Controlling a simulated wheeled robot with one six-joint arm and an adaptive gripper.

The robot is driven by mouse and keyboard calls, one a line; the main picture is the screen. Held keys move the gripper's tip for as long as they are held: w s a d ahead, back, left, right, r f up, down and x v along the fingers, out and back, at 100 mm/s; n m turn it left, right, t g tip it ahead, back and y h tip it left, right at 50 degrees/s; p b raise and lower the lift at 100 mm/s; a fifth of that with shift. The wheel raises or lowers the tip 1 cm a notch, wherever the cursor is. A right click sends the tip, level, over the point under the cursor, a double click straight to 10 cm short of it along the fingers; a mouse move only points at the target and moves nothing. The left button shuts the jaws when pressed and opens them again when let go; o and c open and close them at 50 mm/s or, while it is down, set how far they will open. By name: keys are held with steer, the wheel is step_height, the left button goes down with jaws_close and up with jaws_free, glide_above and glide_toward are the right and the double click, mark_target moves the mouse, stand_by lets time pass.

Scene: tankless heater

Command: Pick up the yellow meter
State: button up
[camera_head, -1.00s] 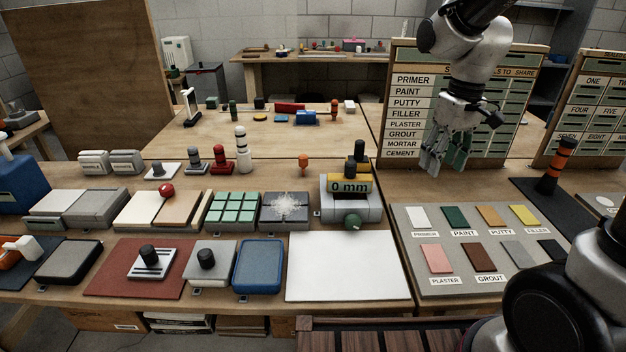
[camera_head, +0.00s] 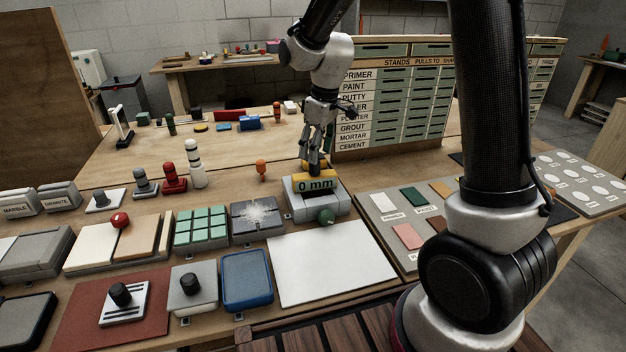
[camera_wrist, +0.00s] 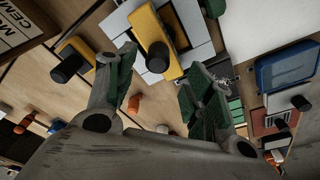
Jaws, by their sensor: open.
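A yellow meter (camera_head: 301,181) with a "0 mm" display sits on a grey device at the middle of the bench. My gripper (camera_head: 318,163) points down just above and behind it and partly hides its top. In the wrist view my gripper (camera_wrist: 160,75) has its green-padded fingers spread apart with nothing between them. A yellow block with a black knob (camera_wrist: 152,32) lies on the grey device beyond the fingertips there. A second yellow block with a black knob (camera_wrist: 76,54) lies on the wood to its left. Any contact is not visible.
A labelled rack (camera_head: 395,95) stands behind and right of my gripper. A green tile pad (camera_head: 202,229), a cracked grey tile (camera_head: 257,214) and an orange-topped peg (camera_head: 261,169) are left of the device. A white sheet (camera_head: 330,262) lies in front.

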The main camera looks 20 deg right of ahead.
steer(key=f, duration=0.4)
steer(key=shift+w+a+f, duration=0.1)
steer(key=shift+w+f, duration=0.25)
steer(key=shift+f, duration=0.05)
steer(key=shift+c, duration=0.4)
jaws_close()
steer(key=shift+r, duration=0.1)
step_height(320, 180, up, 10)
